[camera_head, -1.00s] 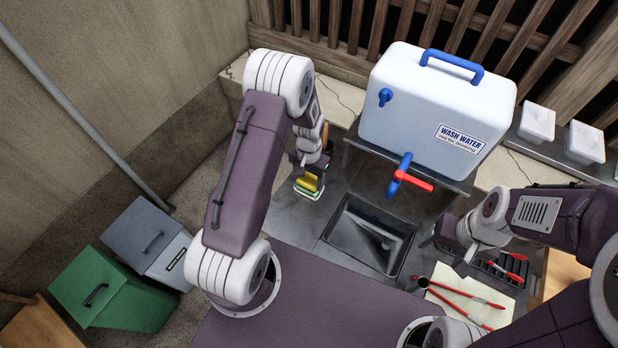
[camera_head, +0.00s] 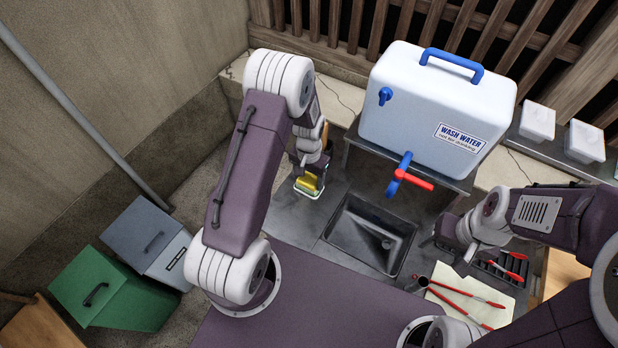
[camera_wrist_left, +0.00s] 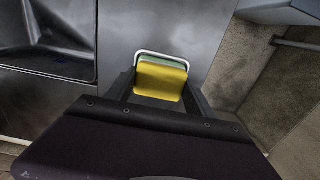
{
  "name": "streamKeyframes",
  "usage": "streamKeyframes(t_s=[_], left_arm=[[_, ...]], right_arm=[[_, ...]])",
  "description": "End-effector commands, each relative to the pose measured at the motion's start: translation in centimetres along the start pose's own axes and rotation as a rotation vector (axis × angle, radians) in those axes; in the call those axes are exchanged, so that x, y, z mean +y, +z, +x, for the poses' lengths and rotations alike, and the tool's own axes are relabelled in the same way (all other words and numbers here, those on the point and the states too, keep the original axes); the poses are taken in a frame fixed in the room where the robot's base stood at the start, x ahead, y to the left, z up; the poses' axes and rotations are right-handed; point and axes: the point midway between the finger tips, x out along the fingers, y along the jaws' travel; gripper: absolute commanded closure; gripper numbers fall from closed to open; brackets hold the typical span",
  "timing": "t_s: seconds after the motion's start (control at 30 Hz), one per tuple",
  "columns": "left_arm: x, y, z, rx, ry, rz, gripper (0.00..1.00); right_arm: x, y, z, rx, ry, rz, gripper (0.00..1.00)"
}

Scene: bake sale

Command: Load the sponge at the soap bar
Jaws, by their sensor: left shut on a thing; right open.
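A yellow sponge (camera_head: 307,182) is at the back left of the metal counter, below my left gripper (camera_head: 309,172). The left wrist view shows the sponge (camera_wrist_left: 161,82) between the fingers of my left gripper (camera_wrist_left: 158,88), which is shut on it. A pale green soap bar (camera_wrist_left: 165,60) shows just past the sponge's edge, in a white-rimmed dish (camera_wrist_left: 139,55). The sponge is over the dish and hides most of the bar; I cannot tell if they touch. My right gripper (camera_head: 451,252) is open and empty at the right of the sink.
A metal sink (camera_head: 372,234) is at the counter's middle. Behind it stands a white wash water tank (camera_head: 425,110) with a red-handled tap (camera_head: 410,179). Red-handled tongs (camera_head: 465,292) lie on a cloth at right. Green (camera_head: 105,290) and grey (camera_head: 150,235) bins stand at left.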

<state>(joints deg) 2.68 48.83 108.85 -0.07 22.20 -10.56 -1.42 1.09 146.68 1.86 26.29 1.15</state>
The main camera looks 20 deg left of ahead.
Motion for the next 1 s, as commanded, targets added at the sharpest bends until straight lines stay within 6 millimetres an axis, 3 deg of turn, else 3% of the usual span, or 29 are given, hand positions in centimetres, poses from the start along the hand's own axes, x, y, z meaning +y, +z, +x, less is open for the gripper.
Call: streamKeyframes(t_s=[0.27,1.0], left_arm=[[0.0,0.1,-0.1,-0.004,0.001,0.0,0.7],[0.0,0.1,-7.1,-0.002,0.0,0.0,0.7]], right_arm=[[0.0,0.0,-0.1,0.0,0.0,0.0,0.31],[-0.1,-0.6,-6.0,0.0,0.0,0.0,0.31]])
